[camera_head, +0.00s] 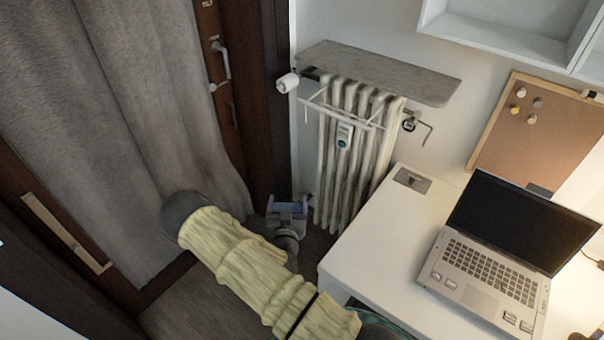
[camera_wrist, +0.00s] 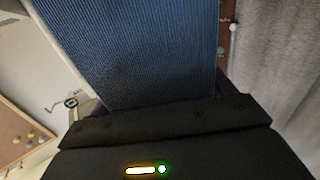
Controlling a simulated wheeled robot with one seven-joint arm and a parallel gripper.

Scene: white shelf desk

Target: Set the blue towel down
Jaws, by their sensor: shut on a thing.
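The blue towel (camera_wrist: 140,50) is a ribbed dark blue cloth that fills the upper middle of the wrist view. It rises from the black body of my gripper and covers the fingers there. In the head view my gripper (camera_head: 287,212) is past the end of my yellow-sleeved arm, low in front of the radiator and left of the desk. It is shut on the towel. A small bluish patch shows at the gripper in the head view, but I cannot tell if it is the towel.
A white radiator (camera_head: 350,150) with a drying rack (camera_head: 345,115) and a grey shelf (camera_head: 380,72) stands behind. A grey curtain (camera_head: 110,120) hangs at left.

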